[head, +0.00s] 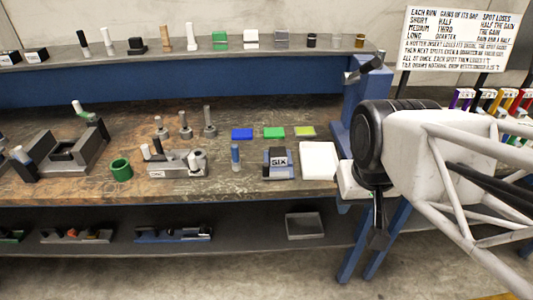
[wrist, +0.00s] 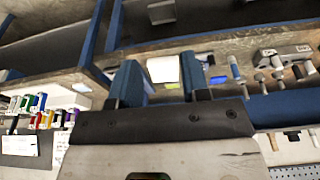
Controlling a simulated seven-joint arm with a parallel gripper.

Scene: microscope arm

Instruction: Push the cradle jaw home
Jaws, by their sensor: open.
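A grey cradle-like fixture (head: 82,155) with dark upright blocks and a pale-tipped handle stands at the left of the bench in the head view. It looks like the cradle; which block is its jaw, and whether it is home, I cannot tell. My gripper (head: 377,238) hangs at the bench's right end, well to the right of the fixture and apart from it. In the wrist view my gripper (wrist: 160,80) shows two spread blue-and-black fingers with nothing held between them.
The bench (head: 215,188) carries a green ring (head: 121,169), a metal block with pegs (head: 178,165), a "SIX" block (head: 279,162) and a white pad (head: 318,160). A blue post (head: 347,120) stands near my arm. A raised shelf (head: 75,52) runs behind.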

